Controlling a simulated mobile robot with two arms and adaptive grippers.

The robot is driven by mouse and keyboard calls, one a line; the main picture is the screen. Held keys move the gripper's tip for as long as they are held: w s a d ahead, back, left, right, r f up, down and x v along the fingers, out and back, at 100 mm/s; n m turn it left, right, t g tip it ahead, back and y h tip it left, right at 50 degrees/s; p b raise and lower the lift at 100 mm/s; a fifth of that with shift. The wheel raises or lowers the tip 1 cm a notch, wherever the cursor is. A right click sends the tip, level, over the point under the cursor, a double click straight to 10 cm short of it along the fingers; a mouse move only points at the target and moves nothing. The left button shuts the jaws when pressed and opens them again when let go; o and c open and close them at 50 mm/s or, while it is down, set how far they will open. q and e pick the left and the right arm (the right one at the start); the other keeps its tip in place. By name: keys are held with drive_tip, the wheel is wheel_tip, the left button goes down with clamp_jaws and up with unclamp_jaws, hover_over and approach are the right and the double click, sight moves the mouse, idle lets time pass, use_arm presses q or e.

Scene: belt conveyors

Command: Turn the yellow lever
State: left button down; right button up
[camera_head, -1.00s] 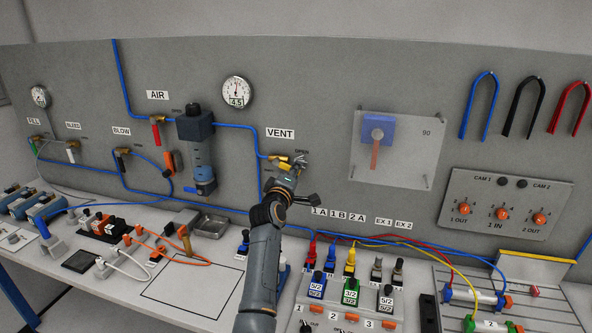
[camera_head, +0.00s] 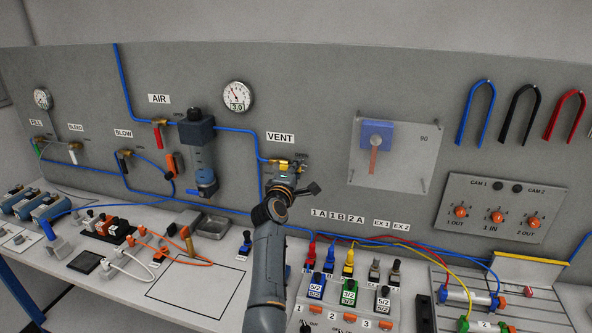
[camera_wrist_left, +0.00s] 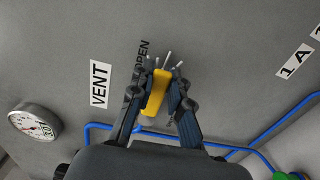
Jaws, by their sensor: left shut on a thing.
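The yellow lever (camera_wrist_left: 157,92) of the VENT valve stands between the two fingers of my left gripper (camera_wrist_left: 160,98) in the left wrist view. The fingers are closed on its sides, and its far end is near the OPEN mark. In the head view my left gripper (camera_head: 293,168) is at the wall just below the VENT label (camera_head: 280,137). It mostly hides the lever there; the brass-coloured valve (camera_head: 280,161) shows beside it. My right gripper is not in view.
A pressure gauge (camera_head: 237,96) hangs up and left of the valve. The filter unit (camera_head: 198,150) and red AIR lever (camera_head: 158,135) are further left. Blue tubing (camera_head: 235,129) runs along the wall. Plugs and a valve block (camera_head: 345,312) stand on the bench below.

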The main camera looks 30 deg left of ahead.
use_arm(q)
drive_tip(key=shift+r, duration=0.1)
drive_tip(key=c, duration=1.2)
unclamp_jaws()
drive_tip(key=v, duration=0.7)
drive_tip(key=shift+s, duration=0.2)
drive_tip(key=shift+d, duration=0.1)
